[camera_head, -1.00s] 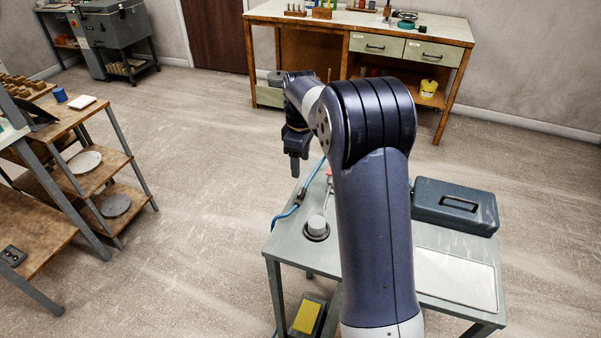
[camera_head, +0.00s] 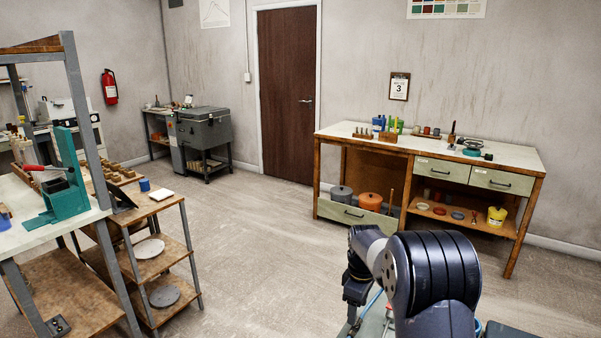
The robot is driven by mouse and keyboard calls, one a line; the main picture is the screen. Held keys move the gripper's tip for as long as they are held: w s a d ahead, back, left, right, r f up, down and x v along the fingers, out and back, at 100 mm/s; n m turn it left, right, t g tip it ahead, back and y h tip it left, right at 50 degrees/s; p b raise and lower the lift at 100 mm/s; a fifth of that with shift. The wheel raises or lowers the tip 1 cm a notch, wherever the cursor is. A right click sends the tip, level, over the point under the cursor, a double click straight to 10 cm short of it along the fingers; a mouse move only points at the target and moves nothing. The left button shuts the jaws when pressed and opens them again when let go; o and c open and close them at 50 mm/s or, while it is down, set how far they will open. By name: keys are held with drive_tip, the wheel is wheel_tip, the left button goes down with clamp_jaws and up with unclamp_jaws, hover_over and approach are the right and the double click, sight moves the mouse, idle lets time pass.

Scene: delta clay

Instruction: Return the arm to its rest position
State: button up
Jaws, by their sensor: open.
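My arm rises at the lower right of the head view, with its dark rounded elbow nearest the camera. The forearm reaches away, and the wrist bends down on the left. My gripper (camera_head: 351,316) hangs from the wrist near the bottom edge, pointing down. It is small and dark here. It is open, and I see nothing held in it. The lower part of my arm is cut off by the frame.
A workbench (camera_head: 445,156) with drawers stands beyond my arm at the right. A wooden shelf unit (camera_head: 181,244) and a white-topped table (camera_head: 25,235) stand at the left. A grey machine (camera_head: 204,129) stands by the brown door (camera_head: 286,95). The floor between is clear.

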wheel_tip(320, 180, down, 4)
drive_tip(key=shift+r, duration=0.25)
